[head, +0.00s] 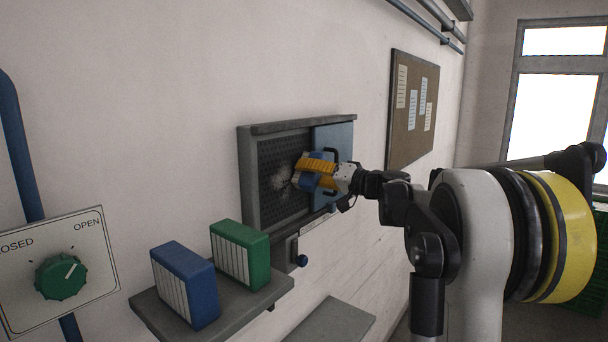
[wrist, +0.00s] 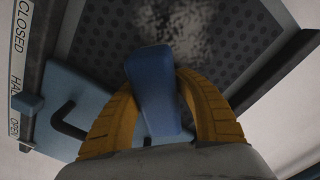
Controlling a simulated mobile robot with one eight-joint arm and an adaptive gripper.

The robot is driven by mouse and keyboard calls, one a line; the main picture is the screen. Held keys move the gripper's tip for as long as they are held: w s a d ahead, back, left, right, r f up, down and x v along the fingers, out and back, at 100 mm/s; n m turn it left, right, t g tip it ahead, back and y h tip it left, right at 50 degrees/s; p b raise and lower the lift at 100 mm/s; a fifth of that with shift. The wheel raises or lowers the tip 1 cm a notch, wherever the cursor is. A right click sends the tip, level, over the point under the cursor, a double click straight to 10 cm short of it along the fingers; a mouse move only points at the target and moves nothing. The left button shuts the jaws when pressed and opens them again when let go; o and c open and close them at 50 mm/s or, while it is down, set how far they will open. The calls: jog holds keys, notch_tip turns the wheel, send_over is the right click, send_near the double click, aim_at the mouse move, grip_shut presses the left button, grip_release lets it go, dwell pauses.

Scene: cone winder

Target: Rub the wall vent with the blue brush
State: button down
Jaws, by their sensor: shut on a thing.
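The wall vent (head: 262,150) is a dark perforated grille in a grey frame on the wall, and it also shows in the wrist view (wrist: 100,35). A pale, fuzzy dusty patch (head: 280,182) is on the grille, and it lies just past the brush tip in the wrist view (wrist: 175,22). My gripper (head: 306,172), with yellow fingers, is shut on the blue brush (wrist: 153,85) in front of the vent. The bristles are hidden, so I cannot tell whether they touch the grille.
A blue sliding plate (head: 335,138) with a dark handle covers the vent's right part. A shelf (head: 235,305) at lower left holds a blue block (head: 185,284) and a green block (head: 240,254) with pale ribbed sides.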

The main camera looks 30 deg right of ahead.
aim_at(268, 175)
jog(key=shift+s+r, duration=0.1)
jog(key=shift+r, duration=0.5)
jog(key=shift+s+a+f, duration=0.15)
jog(key=shift+a, duration=0.35)
jog(key=shift+s+a, duration=0.6)
jog(key=shift+a, duration=1.1)
jog(key=shift+s+a, duration=0.6)
jog(key=shift+a, duration=1.15)
jog(key=shift+s+a, duration=0.6)
jog(key=shift+a, duration=1.1)
jog(key=shift+d, duration=0.1)
jog(key=shift+s+d, duration=0.2)
jog(key=shift+s, duration=0.25)
jog(key=shift+v, duration=2.45)
